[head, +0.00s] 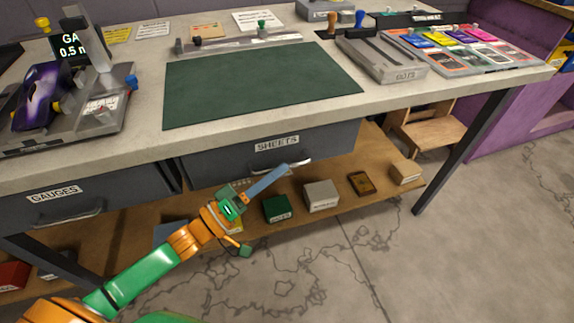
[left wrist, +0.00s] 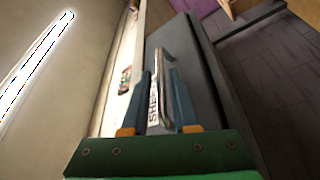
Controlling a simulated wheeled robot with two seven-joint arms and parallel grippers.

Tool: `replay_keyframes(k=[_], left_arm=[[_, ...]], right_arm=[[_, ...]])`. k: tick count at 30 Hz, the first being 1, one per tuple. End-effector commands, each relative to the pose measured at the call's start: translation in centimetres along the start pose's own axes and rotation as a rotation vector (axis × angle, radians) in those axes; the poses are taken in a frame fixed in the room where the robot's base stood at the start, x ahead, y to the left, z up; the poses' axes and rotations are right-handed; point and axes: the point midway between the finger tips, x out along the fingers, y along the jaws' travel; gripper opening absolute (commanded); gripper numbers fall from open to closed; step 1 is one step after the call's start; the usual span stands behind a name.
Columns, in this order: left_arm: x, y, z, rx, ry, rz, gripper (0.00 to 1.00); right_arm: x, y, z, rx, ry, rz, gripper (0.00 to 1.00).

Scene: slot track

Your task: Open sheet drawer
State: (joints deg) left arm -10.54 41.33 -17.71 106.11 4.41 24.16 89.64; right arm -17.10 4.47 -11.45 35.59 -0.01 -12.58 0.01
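The sheet drawer (head: 235,155) is a dark grey front labelled "SHEETS" under the table's front edge. It looks closed, with no opening visible above it. Its silver bar handle (head: 290,163) shows below the label, and the handle (left wrist: 164,62) also shows in the left wrist view. My left gripper (head: 280,172) is at this handle, its blue fingers pointing toward it. In the left wrist view the fingers (left wrist: 159,85) are apart, with the handle and label between and ahead of them. Whether a finger touches the handle I cannot tell. My right gripper is not in view.
A "GAUGES" drawer (head: 85,195) is at the left. A wooden shelf (head: 340,165) below holds several small boxes. A green mat (head: 255,85) lies on the worktop, with a slotted grey block (head: 382,55) and coloured cards at right. The floor in front is clear.

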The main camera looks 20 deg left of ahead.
Motion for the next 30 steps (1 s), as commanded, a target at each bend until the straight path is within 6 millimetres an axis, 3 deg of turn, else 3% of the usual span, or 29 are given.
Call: replay_keyframes(k=[6,15,18,19,30], left_arm=[[2.5,0.0,0.0,0.001,0.001,0.001,0.27],[2.8,0.0,0.0,0.001,0.000,-0.002,0.27],[2.8,0.0,0.0,0.001,0.000,-0.002,0.03],[2.8,0.0,0.0,0.001,0.000,-0.002,0.00],[2.8,-0.1,0.0,0.001,0.000,-0.002,0.00]], right_arm=[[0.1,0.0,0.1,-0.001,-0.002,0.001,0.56],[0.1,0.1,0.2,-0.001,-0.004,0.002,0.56],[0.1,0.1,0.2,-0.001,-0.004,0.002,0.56],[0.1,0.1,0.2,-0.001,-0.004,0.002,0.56],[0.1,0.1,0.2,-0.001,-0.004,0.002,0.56]])
